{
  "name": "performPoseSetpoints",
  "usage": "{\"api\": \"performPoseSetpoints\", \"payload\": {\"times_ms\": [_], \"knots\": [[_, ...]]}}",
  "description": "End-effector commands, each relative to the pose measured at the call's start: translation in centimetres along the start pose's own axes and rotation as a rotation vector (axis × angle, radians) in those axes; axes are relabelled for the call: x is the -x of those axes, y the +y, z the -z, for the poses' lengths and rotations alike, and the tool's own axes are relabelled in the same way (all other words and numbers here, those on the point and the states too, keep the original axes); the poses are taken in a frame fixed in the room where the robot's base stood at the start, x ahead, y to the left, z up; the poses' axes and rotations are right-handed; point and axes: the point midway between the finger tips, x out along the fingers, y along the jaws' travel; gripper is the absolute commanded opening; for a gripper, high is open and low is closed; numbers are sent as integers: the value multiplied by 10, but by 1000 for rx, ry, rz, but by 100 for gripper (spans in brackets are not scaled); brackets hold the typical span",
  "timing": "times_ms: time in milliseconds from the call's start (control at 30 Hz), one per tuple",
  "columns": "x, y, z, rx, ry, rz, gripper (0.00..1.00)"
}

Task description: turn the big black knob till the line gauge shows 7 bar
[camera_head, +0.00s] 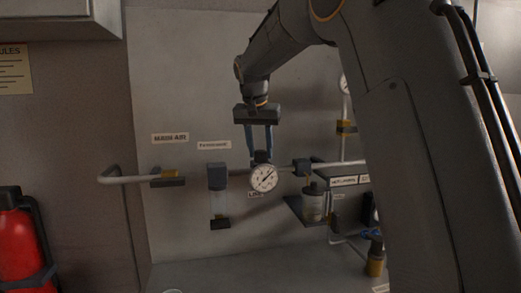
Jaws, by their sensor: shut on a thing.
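The line gauge (263,178) is a round white dial in the middle of the view. Its dark needle points to the upper right, but the numbers are too small to read. The big black knob (261,157) sits just above the gauge, mostly hidden by my fingers. My gripper (260,150) comes down from above with two blue fingers shut on the knob from either side. A small label under the gauge is partly covered by the dial.
A filter bowl (219,200) hangs left of the gauge and a lubricator bowl (313,204) right of it. A red extinguisher (14,240) stands at lower left. My arm hides much of the right side.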

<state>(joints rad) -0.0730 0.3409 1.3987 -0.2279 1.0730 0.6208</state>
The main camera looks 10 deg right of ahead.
Motion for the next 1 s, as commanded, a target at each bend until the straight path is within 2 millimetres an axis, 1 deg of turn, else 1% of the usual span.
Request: {"api": "performPoseSetpoints", "payload": {"times_ms": [100,133,200,233,467,567,667,900,1000], "knots": [[1,0,1,0,2,1,13],[1,0,1,0,2,1,40],[0,0,1,0,2,1,52],[0,0,1,0,2,1,54],[0,0,0,0,1,1,54],[3,0,0,0,2,1,54],[13,-1,1,0,5,3,54],[52,0,1,0,4,3,54],[65,0,1,0,3,2,54]]}}
